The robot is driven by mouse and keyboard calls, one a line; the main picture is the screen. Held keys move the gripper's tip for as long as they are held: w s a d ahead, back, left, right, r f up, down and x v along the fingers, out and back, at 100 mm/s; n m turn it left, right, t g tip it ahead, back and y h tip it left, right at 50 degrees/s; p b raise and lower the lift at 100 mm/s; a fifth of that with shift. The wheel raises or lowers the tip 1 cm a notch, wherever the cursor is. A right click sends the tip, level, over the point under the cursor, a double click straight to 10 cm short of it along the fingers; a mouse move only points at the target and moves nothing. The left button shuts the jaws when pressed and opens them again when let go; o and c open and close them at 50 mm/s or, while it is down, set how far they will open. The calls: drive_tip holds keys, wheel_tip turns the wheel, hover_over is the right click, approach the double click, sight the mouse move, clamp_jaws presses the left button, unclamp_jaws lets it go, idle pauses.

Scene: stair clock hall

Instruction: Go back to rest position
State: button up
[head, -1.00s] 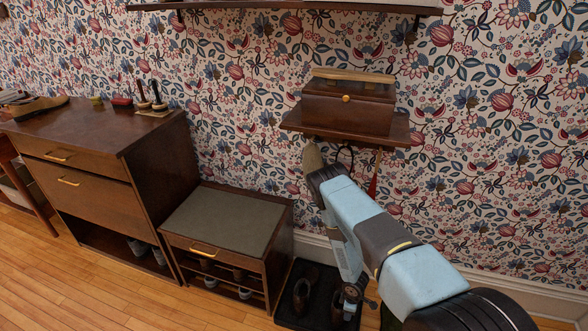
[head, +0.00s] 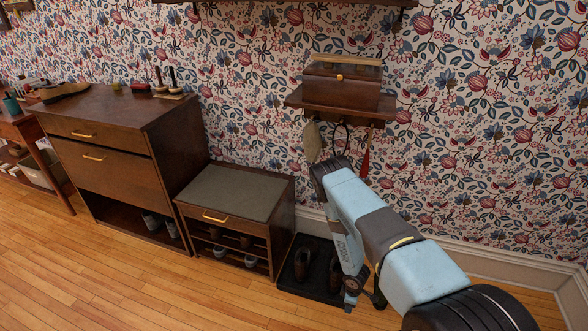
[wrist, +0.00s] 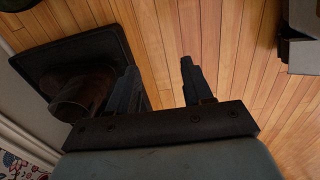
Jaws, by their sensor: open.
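My arm (head: 375,225), light blue and grey, reaches up from the lower right of the head view and bends down in front of the patterned wall. My gripper (wrist: 158,82) shows in the wrist view with its two dark fingers apart and nothing between them. It points down over the wooden floor. In the head view the gripper end hangs low beside the dark boot tray (head: 297,281), and its fingers are hard to make out there.
Brown boots (wrist: 82,92) stand on the tray. A low bench (head: 228,193) with shoes beneath and a tall cabinet (head: 115,115) stand left. A wall shelf (head: 340,108) holds a wooden box (head: 341,86); items hang below it. The floor (head: 110,280) at front left is clear.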

drive_tip(key=w+a+r+m+t, duration=0.1)
drive_tip(key=w+r+m, duration=0.1)
drive_tip(key=w+r, duration=1)
drive_tip(key=w+d+r+m+t+h, duration=0.1)
drive_tip(key=w+r+m, duration=0.2)
drive_tip(key=r, duration=1.8)
drive_tip(key=w+d+r+m+t+h, duration=0.1)
drive_tip(key=w+r+m, duration=0.15)
drive_tip(key=r, duration=1.85)
drive_tip(key=s+r+m, duration=0.1)
drive_tip(key=s+r, duration=0.4)
drive_tip(key=r, duration=0.3)
drive_tip(key=s+d+r+m+t, duration=0.1)
drive_tip(key=s+r, duration=0.3)
drive_tip(key=r, duration=0.5)
drive_tip(key=s+r+m, duration=0.2)
drive_tip(key=s+r, duration=0.3)
drive_tip(key=r, duration=0.3)
drive_tip(key=s+r, duration=0.3)
drive_tip(key=s, duration=0.4)
drive_tip(key=s+a+r+m+t+y, duration=0.1)
drive_tip(key=s+r, duration=0.2)
drive_tip(key=s, duration=0.5)
drive_tip(key=s+r+m+y, duration=0.1)
drive_tip(key=s+r, duration=0.3)
drive_tip(key=s, duration=0.4)
drive_tip(key=shift+s+a, duration=0.15)
drive_tip(key=shift+a, duration=0.2)
drive_tip(key=shift+m, duration=0.25)
